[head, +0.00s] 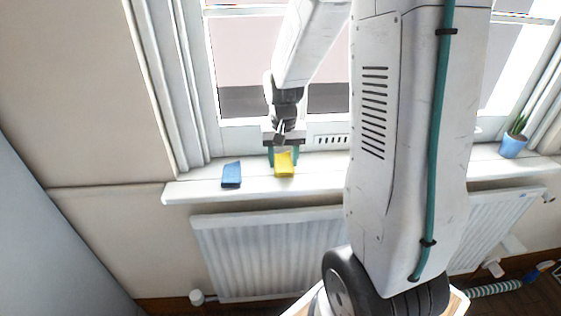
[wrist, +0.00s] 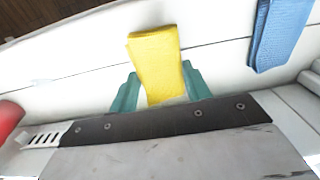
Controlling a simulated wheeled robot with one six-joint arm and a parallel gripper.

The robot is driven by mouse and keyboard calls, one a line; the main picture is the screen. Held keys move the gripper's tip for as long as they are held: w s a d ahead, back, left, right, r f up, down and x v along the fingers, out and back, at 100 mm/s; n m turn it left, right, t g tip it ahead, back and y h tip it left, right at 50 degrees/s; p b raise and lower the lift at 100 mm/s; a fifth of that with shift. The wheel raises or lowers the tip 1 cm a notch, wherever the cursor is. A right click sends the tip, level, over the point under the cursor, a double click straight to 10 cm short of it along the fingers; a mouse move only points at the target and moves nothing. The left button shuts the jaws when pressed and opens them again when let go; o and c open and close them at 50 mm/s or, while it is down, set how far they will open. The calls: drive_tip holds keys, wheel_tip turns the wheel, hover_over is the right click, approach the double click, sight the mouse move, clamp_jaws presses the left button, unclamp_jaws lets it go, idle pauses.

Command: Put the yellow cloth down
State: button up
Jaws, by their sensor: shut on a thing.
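The yellow cloth (head: 284,165) is at my gripper (head: 284,156), over the white window sill (head: 200,187). In the wrist view the yellow cloth (wrist: 155,60) lies between the two teal fingers of my gripper (wrist: 158,90), which are shut on it. Its far end reaches out beyond the fingertips over the sill. I cannot tell whether its lower edge touches the sill.
A folded blue cloth (head: 231,175) lies on the sill to the left; it also shows in the wrist view (wrist: 280,32). A blue pot with a plant (head: 512,146) stands at the sill's right. A radiator (head: 265,250) is below. A red thing (wrist: 9,118) shows at the wrist view's left edge.

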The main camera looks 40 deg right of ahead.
sight(283, 157)
drive_tip(key=shift+f, duration=0.9)
drive_tip(key=o, duration=1)
drive_tip(key=shift+f, duration=0.15)
drive_tip(key=shift+o, duration=0.2)
wheel_tip(283, 157, up, 12)
drive_tip(key=shift+r, duration=0.1)
drive_tip(key=s+a+r+n, duration=0.3)
drive_tip(key=s+a, duration=0.4)
drive_tip(key=s, duration=0.3)
drive_tip(key=s+a+r+n+t, duration=0.1)
drive_tip(key=s+a+r+n, duration=0.2)
drive_tip(key=s+a, duration=0.5)
drive_tip(key=s, duration=0.2)
drive_tip(key=shift+s+a+r+n, duration=0.2)
drive_tip(key=shift+s+r+n, duration=0.15)
drive_tip(key=shift+n, duration=0.05)
